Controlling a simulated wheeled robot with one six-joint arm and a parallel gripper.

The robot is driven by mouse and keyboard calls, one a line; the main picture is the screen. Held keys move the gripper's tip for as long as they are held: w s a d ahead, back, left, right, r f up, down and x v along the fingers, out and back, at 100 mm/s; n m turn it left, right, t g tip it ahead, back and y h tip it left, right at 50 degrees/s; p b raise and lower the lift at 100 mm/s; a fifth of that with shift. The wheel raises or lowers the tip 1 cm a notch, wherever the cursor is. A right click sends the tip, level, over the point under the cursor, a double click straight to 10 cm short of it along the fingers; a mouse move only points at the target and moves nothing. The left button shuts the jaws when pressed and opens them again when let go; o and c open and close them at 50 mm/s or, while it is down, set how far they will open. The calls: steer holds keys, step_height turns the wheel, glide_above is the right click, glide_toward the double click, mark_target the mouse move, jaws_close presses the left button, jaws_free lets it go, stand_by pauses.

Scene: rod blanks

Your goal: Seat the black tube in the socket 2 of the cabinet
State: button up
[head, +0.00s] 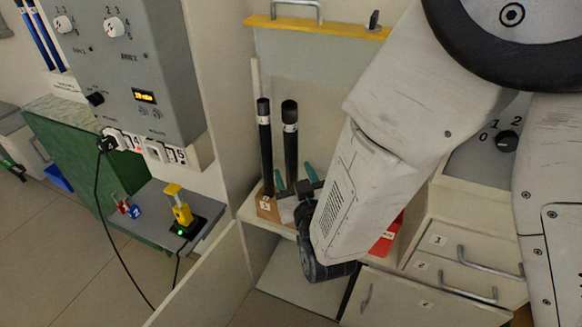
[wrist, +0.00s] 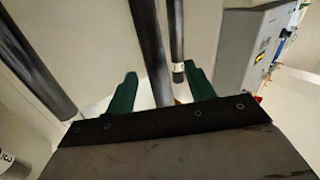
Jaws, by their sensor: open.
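Two black tubes stand upright on the cabinet shelf in the head view, a left one (head: 265,150) and a right one (head: 290,150), each with a pale band near its top. I cannot tell which is the task's tube. My gripper (head: 293,177) is open low by the tubes, its green fingertips showing beside the right one. In the wrist view, the green fingers of my gripper (wrist: 161,90) are apart, with one dark tube (wrist: 150,45) between them in the picture. Contact cannot be told. Socket 2 is not identifiable; my arm hides part of the shelf.
A tan block (head: 267,207) with a label sits at the tubes' feet. A grey control box (head: 135,65) hangs at left above a small shelf with a yellow device (head: 180,207). A red item (head: 386,236) lies right of my arm, near drawers (head: 455,252). Another thick dark tube (wrist: 38,65) shows in the wrist view.

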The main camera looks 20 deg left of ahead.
steer(key=x, duration=0.7)
steer(key=shift+w+d+r, duration=0.1)
steer(key=shift+w+r, duration=0.05)
steer(key=shift+w, duration=0.15)
steer(key=c, duration=1.2)
steer(key=shift+o, duration=0.2)
steer(key=shift+r, duration=0.15)
